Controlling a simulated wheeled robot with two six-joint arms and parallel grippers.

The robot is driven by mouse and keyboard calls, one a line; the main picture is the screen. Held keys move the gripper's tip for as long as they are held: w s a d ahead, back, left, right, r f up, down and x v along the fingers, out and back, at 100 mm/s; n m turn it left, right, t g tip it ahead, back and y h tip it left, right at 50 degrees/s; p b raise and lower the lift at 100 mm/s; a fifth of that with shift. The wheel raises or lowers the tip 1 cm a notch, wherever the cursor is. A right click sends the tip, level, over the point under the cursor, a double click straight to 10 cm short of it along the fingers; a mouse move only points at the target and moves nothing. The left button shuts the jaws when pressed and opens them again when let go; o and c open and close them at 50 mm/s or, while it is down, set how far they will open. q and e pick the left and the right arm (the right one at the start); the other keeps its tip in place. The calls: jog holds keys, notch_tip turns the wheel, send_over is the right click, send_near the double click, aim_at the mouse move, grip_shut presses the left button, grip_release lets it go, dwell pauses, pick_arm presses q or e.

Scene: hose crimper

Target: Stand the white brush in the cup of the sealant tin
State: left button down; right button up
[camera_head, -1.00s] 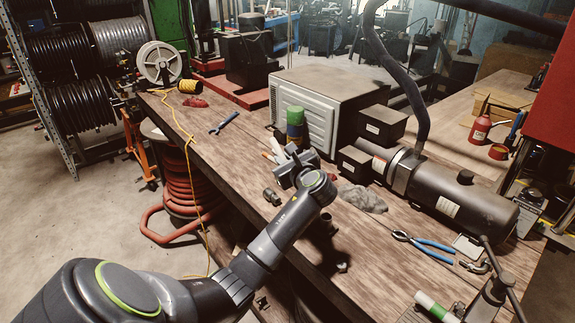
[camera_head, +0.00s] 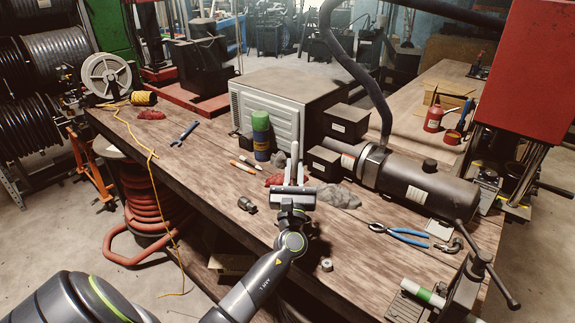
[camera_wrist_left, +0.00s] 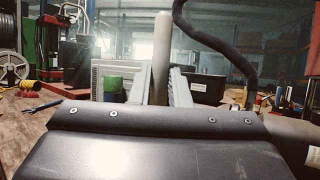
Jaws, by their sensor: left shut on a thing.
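My left gripper (camera_head: 292,178) is shut on a pale, rod-like thing, which looks like the white brush (camera_head: 295,152). The brush stands upright from the jaws, over the workbench. In the left wrist view the brush (camera_wrist_left: 162,50) rises between the two fingers (camera_wrist_left: 160,85); its lower end is hidden by the gripper body. A small red tin (camera_head: 453,137), which looks like the sealant tin, stands on the far right bench, well away from the brush. Its cup cannot be made out clearly. My right gripper is not in view.
A red bottle (camera_head: 433,118) stands beside the tin.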

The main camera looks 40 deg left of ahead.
pick_arm(q)
jog(key=shift+d+f, duration=0.1)
jog(key=shift+f, duration=0.2)
notch_tip(320, 180, down, 11)
jog(key=b, duration=1)
jog(key=shift+s+b, duration=0.1)
jog(key=shift+b, duration=0.2)
jog(key=c, duration=1.6)
grip_release()
jog(key=shift+f, duration=0.1)
jog(key=o, duration=0.3)
jog(key=shift+w, duration=0.2)
jog(key=shift+s, duration=0.2)
